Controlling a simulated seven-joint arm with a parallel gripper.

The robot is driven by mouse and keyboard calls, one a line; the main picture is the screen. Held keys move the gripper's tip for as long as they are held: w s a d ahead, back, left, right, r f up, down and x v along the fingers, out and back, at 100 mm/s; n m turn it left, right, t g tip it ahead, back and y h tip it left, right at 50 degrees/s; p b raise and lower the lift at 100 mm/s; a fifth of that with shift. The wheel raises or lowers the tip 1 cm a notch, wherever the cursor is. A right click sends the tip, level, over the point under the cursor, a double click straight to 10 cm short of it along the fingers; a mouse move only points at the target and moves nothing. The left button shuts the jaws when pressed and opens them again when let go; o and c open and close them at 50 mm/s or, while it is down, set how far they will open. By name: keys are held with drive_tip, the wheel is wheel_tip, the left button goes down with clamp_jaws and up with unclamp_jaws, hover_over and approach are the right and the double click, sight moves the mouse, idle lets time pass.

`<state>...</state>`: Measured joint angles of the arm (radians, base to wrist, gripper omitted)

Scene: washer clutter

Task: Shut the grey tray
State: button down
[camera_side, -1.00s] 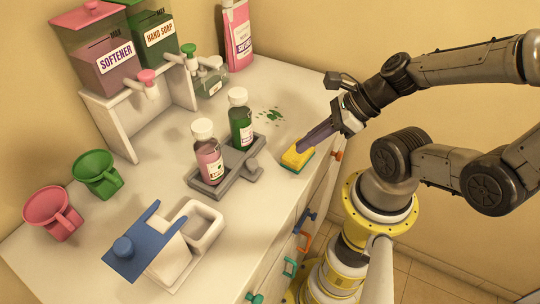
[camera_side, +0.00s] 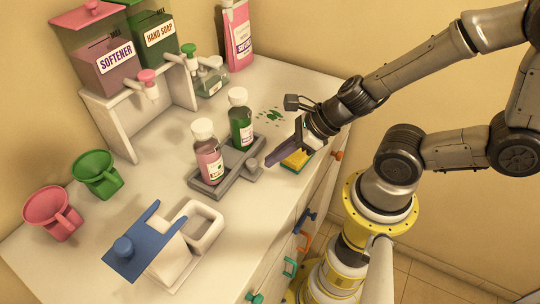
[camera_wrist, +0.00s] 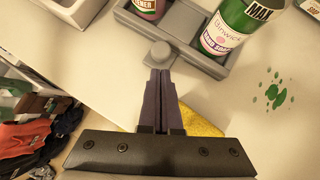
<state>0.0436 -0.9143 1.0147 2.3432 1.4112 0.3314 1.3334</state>
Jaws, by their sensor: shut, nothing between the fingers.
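The grey tray (camera_side: 200,188) lies on the white counter and has two compartments and a round knob (camera_side: 251,165) on its side nearest my arm. A pink bottle (camera_side: 209,160) with a white cap stands in one compartment and a green bottle (camera_side: 241,130) in the other. The tray also shows in the wrist view (camera_wrist: 183,47), with its knob (camera_wrist: 160,53) just ahead of my fingertips. My gripper (camera_side: 268,163) is shut and empty, its fingers pointing at the knob. I cannot tell whether they touch it.
A yellow and green sponge (camera_side: 296,160) lies beneath my gripper. A green spill (camera_side: 273,115) is behind. A white container (camera_side: 203,222) and a blue-topped white block (camera_side: 150,250) stand at the front. Drawer handles line the counter front.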

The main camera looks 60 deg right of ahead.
sight(225, 147)
drive_tip(key=shift+w+a+f, duration=0.1)
drive_tip(key=shift+w+a, duration=0.15)
drive_tip(key=shift+w, duration=0.25)
drive_tip(key=w, duration=1.2)
drive_tip(key=shift+w, duration=0.35)
